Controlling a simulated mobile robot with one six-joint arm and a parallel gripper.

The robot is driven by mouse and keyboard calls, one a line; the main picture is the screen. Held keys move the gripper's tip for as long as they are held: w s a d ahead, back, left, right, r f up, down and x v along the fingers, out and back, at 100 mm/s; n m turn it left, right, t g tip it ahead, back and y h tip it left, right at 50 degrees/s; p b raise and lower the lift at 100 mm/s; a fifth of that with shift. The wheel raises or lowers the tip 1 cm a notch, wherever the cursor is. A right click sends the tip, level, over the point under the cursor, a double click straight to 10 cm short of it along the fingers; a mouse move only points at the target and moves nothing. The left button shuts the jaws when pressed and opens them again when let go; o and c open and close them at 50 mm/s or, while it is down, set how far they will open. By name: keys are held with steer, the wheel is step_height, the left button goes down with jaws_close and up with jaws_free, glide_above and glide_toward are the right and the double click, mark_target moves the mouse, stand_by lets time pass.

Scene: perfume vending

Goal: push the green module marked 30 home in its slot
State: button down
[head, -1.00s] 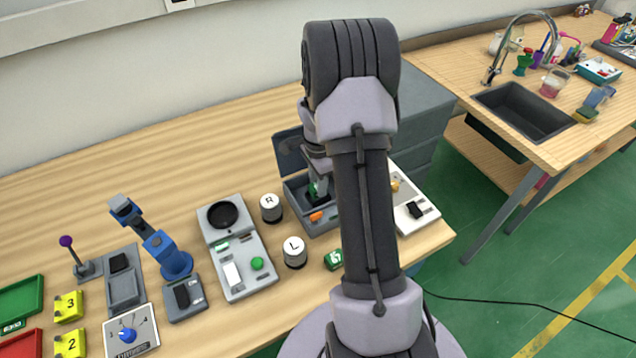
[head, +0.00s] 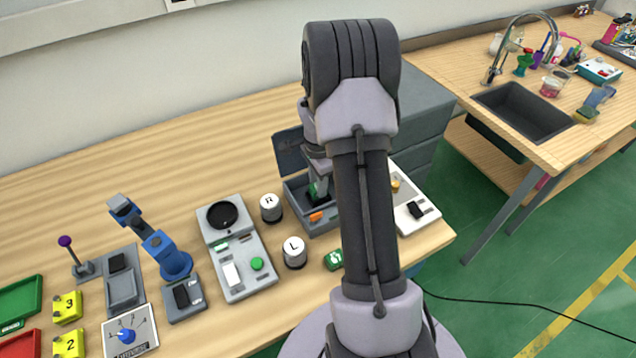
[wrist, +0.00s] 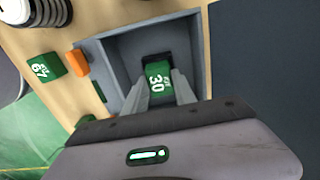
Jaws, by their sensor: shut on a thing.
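The green module marked 30 (wrist: 158,77) shows in the wrist view between the two fingers of my gripper (wrist: 160,88). My gripper is shut on it, inside a grey open box (wrist: 92,54). The module's far end meets a dark slot (wrist: 156,57) in the box; how deep it sits I cannot tell. In the head view the box (head: 293,190) stands with its lid raised, and my arm hides much of it. A bit of green (head: 313,189) shows at my gripper there.
Another green module (wrist: 42,66), apparently marked 67, lies on the table outside the box. An orange part (wrist: 78,63) is at the box's wall. Round weights marked R (head: 270,207) and L (head: 294,251) stand left of the box. A white panel (head: 421,212) lies to its right.

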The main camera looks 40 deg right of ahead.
steer(key=shift+f+b, duration=0.75)
steer(key=shift+f, duration=0.2)
stand_by(0.6)
